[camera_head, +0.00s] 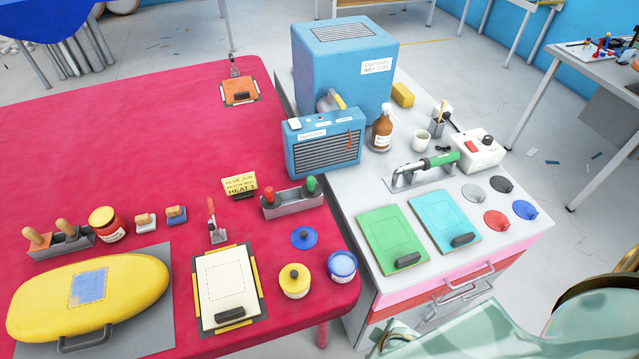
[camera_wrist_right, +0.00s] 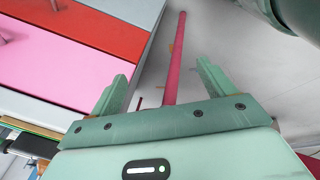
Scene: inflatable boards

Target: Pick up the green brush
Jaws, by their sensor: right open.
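A green-handled tool (camera_head: 312,185), which looks like the green brush, stands upright in the right end of a grey metal rack (camera_head: 292,207) on the red table. Its lower part is hidden by the rack. A red-handled tool (camera_head: 268,195) stands at the rack's left end. My right gripper (camera_wrist_right: 163,70) is open and empty in the right wrist view, low beside the drawer cabinet and away from the rack. In the head view only part of my right arm shows at the bottom right. My left gripper is not in view.
The drawer cabinet (camera_head: 470,267) stands right of the red table (camera_head: 140,130). A blue heater (camera_head: 322,150) stands behind the rack; a blue lid (camera_head: 304,238) and yellow pot (camera_head: 294,281) lie in front. A green-handled hot tool (camera_head: 438,161) rests on the cabinet top.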

